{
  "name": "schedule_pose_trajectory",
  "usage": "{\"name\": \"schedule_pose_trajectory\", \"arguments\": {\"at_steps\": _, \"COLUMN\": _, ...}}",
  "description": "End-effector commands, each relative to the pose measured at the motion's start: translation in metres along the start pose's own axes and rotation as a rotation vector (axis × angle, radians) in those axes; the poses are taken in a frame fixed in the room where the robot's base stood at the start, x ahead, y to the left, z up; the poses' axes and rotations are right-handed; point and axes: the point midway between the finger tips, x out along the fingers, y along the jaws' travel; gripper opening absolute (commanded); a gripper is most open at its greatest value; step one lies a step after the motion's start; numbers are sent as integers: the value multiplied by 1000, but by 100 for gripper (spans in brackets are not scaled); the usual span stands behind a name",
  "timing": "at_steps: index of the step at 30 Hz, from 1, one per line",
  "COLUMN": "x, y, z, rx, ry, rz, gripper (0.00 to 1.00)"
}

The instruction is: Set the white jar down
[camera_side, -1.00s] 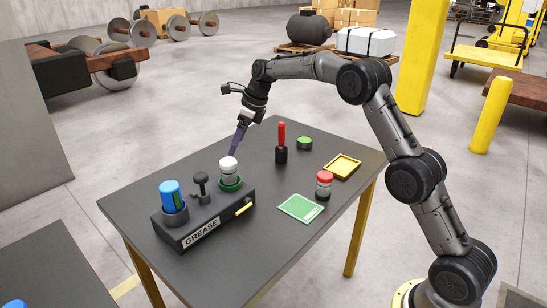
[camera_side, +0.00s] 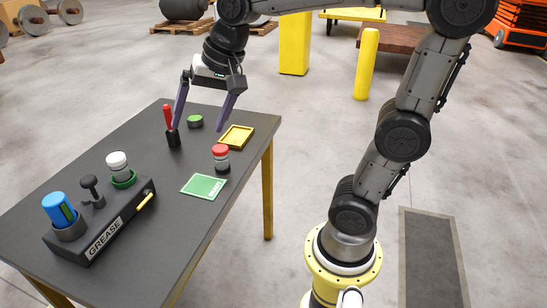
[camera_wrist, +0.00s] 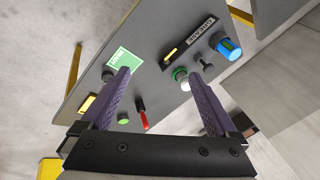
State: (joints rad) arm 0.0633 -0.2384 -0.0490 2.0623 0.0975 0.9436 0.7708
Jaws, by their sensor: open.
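The white-lidded jar (camera_side: 117,161) stands upright in a green ring (camera_side: 123,180) at the right end of the dark block marked GREASE (camera_side: 100,221). My gripper (camera_side: 198,129) is open and empty, well to the right of the jar and above it. Its fingers hang over the area between the red-handled tool and the red-lidded jar. In the wrist view the white jar (camera_wrist: 181,75) shows from above, close beside the tip of the right finger in the picture. Nothing is between the fingers (camera_wrist: 156,70).
The block also holds a blue can (camera_side: 58,208) and a black knob (camera_side: 90,186). A red-handled tool (camera_side: 168,118), green-lidded tin (camera_side: 195,121), yellow tray (camera_side: 237,137), red-lidded jar (camera_side: 221,157) and green card (camera_side: 204,187) are on the table (camera_side: 60,158).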

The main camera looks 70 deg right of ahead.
Motion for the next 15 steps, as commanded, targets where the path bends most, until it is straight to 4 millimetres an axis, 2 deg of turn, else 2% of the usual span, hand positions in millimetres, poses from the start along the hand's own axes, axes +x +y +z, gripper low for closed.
{"name": "schedule_pose_trajectory", "arguments": {"at_steps": 1, "x": -7, "y": 17, "z": 17, "rx": -113, "ry": 13, "rz": -4, "gripper": 95}}
{"name": "schedule_pose_trajectory", "arguments": {"at_steps": 6, "x": -14, "y": 70, "z": 64, "rx": -500, "ry": 49, "rz": 2, "gripper": 95}}
{"name": "schedule_pose_trajectory", "arguments": {"at_steps": 10, "x": -11, "y": 102, "z": 88, "rx": -721, "ry": 69, "rz": 11, "gripper": 95}}
{"name": "schedule_pose_trajectory", "arguments": {"at_steps": 15, "x": -6, "y": 121, "z": 102, "rx": -869, "ry": 82, "rz": 20, "gripper": 95}}
